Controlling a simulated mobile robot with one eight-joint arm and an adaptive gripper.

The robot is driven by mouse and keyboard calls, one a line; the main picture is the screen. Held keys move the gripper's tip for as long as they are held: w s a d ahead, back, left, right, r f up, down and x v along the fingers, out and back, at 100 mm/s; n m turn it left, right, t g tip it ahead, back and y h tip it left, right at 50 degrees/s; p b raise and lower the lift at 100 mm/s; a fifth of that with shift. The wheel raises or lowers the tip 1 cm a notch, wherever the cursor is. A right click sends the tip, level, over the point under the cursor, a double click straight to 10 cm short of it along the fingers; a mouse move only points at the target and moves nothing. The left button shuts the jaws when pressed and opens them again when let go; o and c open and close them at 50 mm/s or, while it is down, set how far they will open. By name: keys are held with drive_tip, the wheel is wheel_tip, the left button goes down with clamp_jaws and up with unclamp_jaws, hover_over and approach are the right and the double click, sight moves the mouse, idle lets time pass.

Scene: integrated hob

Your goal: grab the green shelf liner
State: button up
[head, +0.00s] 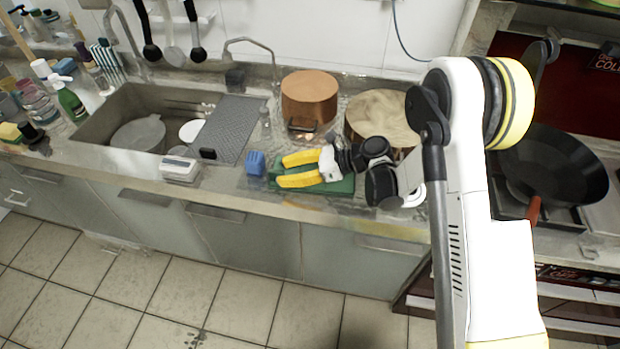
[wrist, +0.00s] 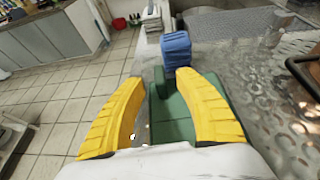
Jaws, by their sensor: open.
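The green shelf liner (head: 342,187) lies on the metal counter near its front edge, under my gripper (head: 282,171). In the wrist view the liner (wrist: 172,130) shows between and below the two yellow fingers, with a narrow raised part between the fingertips. My gripper (wrist: 158,77) is open, its fingers spread on either side of that part. I cannot tell whether the fingers touch the liner. Part of it is hidden by my fingers and wrist.
A blue block-like item (head: 255,163) stands just beyond my fingertips. A copper pot (head: 309,97) and a wide lidded pot (head: 383,118) stand behind. A black pan (head: 553,165) is on the hob at right.

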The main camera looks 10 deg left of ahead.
drive_tip(key=shift+x, duration=1.05)
clamp_jaws()
